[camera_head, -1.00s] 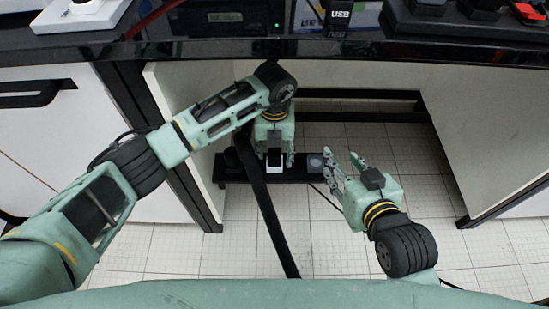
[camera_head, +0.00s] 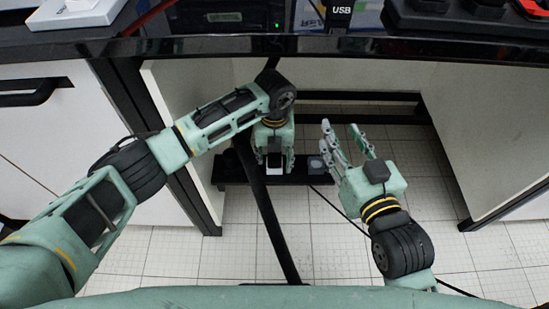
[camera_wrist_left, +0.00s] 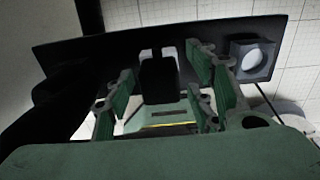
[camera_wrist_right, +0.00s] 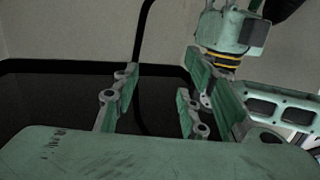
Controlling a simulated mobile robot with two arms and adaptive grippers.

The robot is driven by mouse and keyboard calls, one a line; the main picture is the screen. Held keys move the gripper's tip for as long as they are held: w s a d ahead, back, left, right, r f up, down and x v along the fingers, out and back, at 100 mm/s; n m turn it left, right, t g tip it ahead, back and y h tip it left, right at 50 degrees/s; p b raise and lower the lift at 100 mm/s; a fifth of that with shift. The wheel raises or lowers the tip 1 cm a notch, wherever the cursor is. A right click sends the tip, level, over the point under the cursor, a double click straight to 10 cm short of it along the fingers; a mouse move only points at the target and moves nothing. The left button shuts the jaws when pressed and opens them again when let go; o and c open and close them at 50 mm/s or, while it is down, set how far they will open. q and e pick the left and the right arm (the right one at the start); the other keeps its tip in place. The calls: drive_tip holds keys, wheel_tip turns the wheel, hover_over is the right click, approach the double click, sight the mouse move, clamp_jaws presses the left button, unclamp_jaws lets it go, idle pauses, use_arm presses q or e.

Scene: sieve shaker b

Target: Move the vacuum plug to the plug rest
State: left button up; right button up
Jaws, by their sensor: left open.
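The black block that appears to be the vacuum plug (camera_wrist_left: 158,78) sits at the black strip (camera_wrist_left: 90,55) in the left wrist view, with pale parts beside its far end. My left gripper (camera_head: 274,158) is over the strip, its open fingers on both sides of the block; I cannot tell whether they touch it. A square holder with a pale round face, likely the plug rest (camera_wrist_left: 253,57), is to the right on the same strip. It also shows in the head view (camera_head: 316,164). My right gripper (camera_head: 345,143) is open and empty, right of the strip.
The dark tabletop edge (camera_head: 340,47) runs above the strip. White cabinet panels (camera_head: 180,130) stand left and right of the opening. A thin dark cable (camera_head: 328,199) runs from the strip past my right arm. Tiled floor (camera_head: 330,245) lies clear below.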

drive_tip(key=shift+f, duration=0.1)
idle(0.3)
drive_tip(key=shift+s+d+f+g, duration=0.1)
drive_tip(key=shift+s+f+g, duration=0.05)
drive_tip(key=shift+f+g, duration=0.3)
drive_tip(key=shift+f, duration=0.15)
idle(0.5)
drive_tip(key=shift+f, duration=0.2)
use_arm(q)
clamp_jaws()
use_arm(e)
drive_tip(key=shift+s, duration=0.1)
idle(0.4)
